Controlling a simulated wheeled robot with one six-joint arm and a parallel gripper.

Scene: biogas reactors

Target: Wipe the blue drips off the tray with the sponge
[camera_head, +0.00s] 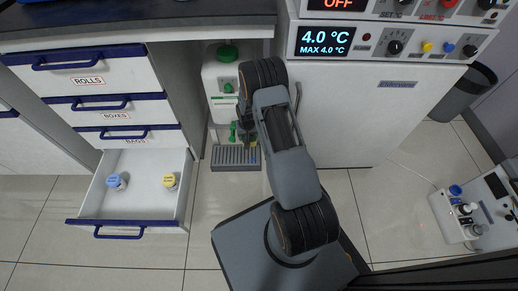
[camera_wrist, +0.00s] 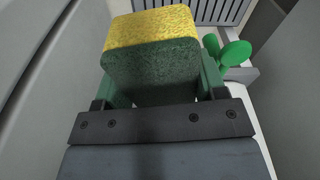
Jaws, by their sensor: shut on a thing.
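My gripper (camera_wrist: 160,95) is shut on a sponge (camera_wrist: 152,65) with a yellow layer and a dark green layer. It holds the sponge out in front of the wrist camera. In the head view my gripper (camera_head: 243,132) is by the lower front of a white canister, partly hidden by my arm. The grey slatted tray (camera_head: 224,160) lies below the canister's tap. The tray also shows at the top of the wrist view (camera_wrist: 222,10), beyond the sponge.
The white canister (camera_head: 220,80) has a green cap, and its green tap (camera_wrist: 235,53) is close to the sponge's right side. An open drawer (camera_head: 140,205) with two small jars is at left. A white cabinet (camera_head: 345,120) stands right of the niche.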

